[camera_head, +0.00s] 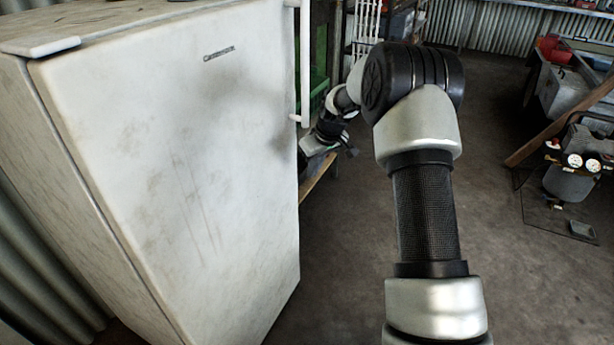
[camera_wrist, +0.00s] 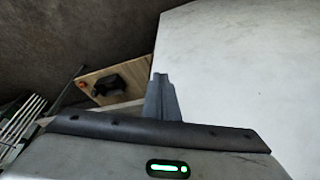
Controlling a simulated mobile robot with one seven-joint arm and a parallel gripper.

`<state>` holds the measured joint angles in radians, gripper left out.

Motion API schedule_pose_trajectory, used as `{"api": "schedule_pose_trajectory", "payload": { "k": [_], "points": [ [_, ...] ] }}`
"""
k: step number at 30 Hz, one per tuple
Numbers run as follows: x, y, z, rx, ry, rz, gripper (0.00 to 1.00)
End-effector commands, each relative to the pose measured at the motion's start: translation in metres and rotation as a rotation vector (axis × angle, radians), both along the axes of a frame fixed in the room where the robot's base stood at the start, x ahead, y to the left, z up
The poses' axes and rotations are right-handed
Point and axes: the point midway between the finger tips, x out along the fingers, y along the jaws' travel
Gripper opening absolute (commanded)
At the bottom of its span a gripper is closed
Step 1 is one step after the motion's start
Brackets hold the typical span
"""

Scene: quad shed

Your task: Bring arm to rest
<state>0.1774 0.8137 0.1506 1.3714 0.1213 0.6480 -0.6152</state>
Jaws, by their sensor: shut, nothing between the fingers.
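My gripper (camera_wrist: 160,82) shows in the wrist view with its fingers together and nothing between them. Its fingers stand in front of the left edge of a white surface, which looks like the fridge (camera_wrist: 240,70); I cannot tell whether they touch it. In the head view, my arm rises from the bottom right of centre, bends at a black elbow, and reaches back left. Its wrist end is beside the right edge of the white fridge (camera_head: 170,170), below the door handle (camera_head: 304,65). The fingers are not clear in that view. The fridge door looks shut.
Beyond the fridge are a green crate (camera_head: 319,60) and a wooden surface (camera_head: 316,178). A wooden board (camera_wrist: 118,78) with a dark object shows in the wrist view. At right stands a compressor with gauges (camera_head: 575,162). The floor (camera_head: 530,270) right of my arm is clear.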

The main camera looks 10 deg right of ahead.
Motion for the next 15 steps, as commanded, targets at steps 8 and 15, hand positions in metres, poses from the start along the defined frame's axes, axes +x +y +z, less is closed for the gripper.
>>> {"api": "schedule_pose_trajectory", "payload": {
  "k": [8,15],
  "points": [
    [-0.013,-0.002,0.038,-0.008,-0.006,-0.008,0.0],
    [-0.089,0.009,0.143,-0.041,-0.03,-0.08,0.0]
  ]
}}
